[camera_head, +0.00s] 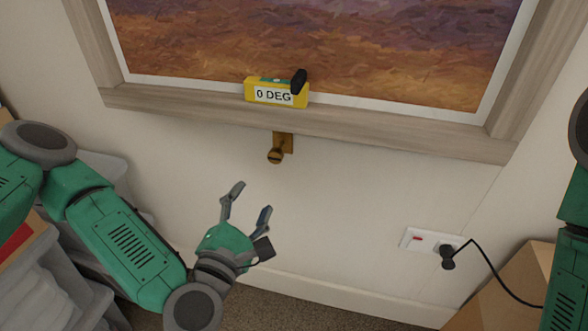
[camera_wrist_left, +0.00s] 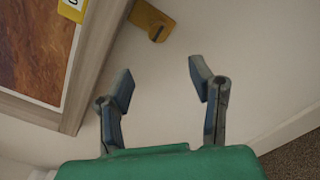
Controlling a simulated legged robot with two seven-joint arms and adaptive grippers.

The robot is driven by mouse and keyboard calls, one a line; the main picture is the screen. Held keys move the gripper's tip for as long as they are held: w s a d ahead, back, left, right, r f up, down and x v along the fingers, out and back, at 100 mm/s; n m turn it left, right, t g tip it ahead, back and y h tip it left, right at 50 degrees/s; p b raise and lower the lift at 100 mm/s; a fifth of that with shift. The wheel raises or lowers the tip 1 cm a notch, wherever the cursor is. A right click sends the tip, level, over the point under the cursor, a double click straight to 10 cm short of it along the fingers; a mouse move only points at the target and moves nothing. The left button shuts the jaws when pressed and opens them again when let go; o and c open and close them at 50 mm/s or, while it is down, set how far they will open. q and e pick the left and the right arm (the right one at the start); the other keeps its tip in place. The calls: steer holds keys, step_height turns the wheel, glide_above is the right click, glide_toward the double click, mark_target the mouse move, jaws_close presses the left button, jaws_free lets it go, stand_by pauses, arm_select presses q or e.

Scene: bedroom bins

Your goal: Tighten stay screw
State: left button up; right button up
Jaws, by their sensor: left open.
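The stay screw (camera_head: 275,156) is a brass slotted knob on a small brass bracket (camera_head: 286,139) on the wall, just under the picture frame's lower rail. In the left wrist view, the brass bracket (camera_wrist_left: 152,18) shows at the top with its dark slot. My left gripper (camera_head: 249,203) is open and empty, below the screw and a little to its left, apart from it. In the left wrist view its two fingers (camera_wrist_left: 160,85) are spread, with bare wall between them. My right arm (camera_head: 570,250) shows at the right edge; its gripper is out of view.
A yellow level (camera_head: 275,93) reading "0 DEG" sits on the lower rail of the wooden frame (camera_head: 390,135). A wall socket (camera_head: 430,241) with a black plug and cord is at right, above a cardboard box (camera_head: 510,285). Grey bins (camera_head: 60,280) stand at left. The wall around the screw is clear.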

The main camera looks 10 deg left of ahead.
arm_select(q)
glide_toward(276, 159)
steer(key=w, duration=0.2)
steer(key=w+b, duration=0.1)
steer(key=w, duration=0.3)
steer(key=w+b, duration=0.1)
steer(key=w, duration=0.3)
steer(key=shift+a+f, duration=0.15)
steer(key=shift+a, duration=0.1)
steer(key=shift+w+d+b, duration=0.1)
steer(key=shift+w+b, duration=0.15)
steer(key=shift+b, duration=0.05)
steer(key=shift+w+d, duration=0.25)
steer(key=shift+d, duration=0.05)
steer(key=shift+a, duration=0.2)
jaws_close()
arm_select(e)
steer(key=f, duration=0.3)
steer(key=shift+d, duration=0.25)
